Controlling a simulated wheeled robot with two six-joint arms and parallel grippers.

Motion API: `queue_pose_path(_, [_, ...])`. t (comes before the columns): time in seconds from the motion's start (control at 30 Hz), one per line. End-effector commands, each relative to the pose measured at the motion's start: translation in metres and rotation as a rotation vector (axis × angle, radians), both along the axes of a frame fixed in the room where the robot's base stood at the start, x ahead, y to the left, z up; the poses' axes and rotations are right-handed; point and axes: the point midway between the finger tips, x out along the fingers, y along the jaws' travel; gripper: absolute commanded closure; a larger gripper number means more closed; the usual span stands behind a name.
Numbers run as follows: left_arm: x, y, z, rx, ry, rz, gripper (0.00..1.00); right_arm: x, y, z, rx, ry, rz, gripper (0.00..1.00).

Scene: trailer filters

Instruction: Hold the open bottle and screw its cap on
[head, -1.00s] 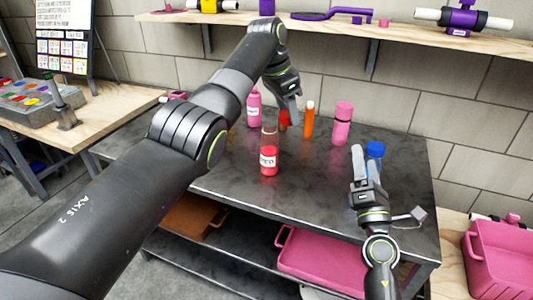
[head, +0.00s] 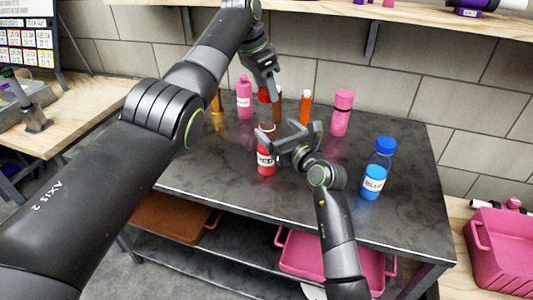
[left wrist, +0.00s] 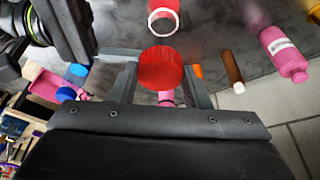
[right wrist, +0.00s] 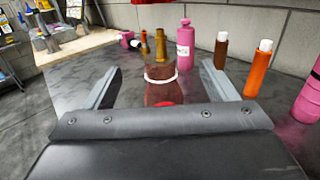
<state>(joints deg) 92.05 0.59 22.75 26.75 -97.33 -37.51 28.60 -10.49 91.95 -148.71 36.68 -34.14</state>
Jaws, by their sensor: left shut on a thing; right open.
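The open bottle (head: 266,163), with red contents and a white label, stands upright on the dark table. Its open mouth with a white ring shows in the left wrist view (left wrist: 162,20). My left gripper (head: 268,88) is shut on the red cap (left wrist: 161,68) and holds it above and slightly behind the bottle, apart from it. My right gripper (head: 288,143) is open at the bottle's upper part. In the right wrist view the bottle's neck (right wrist: 160,86) is between the two spread fingers (right wrist: 166,88), with gaps on both sides. The lower bottle is hidden there.
A blue-capped bottle (head: 376,172) stands right of my right arm. Behind are a pink bottle (head: 244,100), a brown bottle (right wrist: 221,50), an orange bottle (head: 305,108) and another pink bottle (head: 342,114). The table (head: 215,165) is clear at the front left.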

Motion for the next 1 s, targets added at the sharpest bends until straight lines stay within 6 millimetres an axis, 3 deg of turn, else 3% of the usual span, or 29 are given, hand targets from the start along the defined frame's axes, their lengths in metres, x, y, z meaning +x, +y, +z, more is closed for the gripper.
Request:
queue_pose_path(0.23, [0.000, 0.000, 0.000, 0.000, 0.000, 0.000, 0.78, 0.000, 0.000, -0.015, 0.002, 0.002, 0.001, 0.21])
queue_pose_path(0.6, [0.000, 0.000, 0.000, 0.000, 0.000, 0.000, 0.78, 0.000, 0.000, -0.082, 0.003, 0.005, -0.001, 0.21])
queue_pose_path(1.0, [0.000, 0.000, 0.000, 0.000, 0.000, 0.000, 0.78, 0.047, 0.027, -0.079, 0.002, 0.000, 0.000, 0.21])
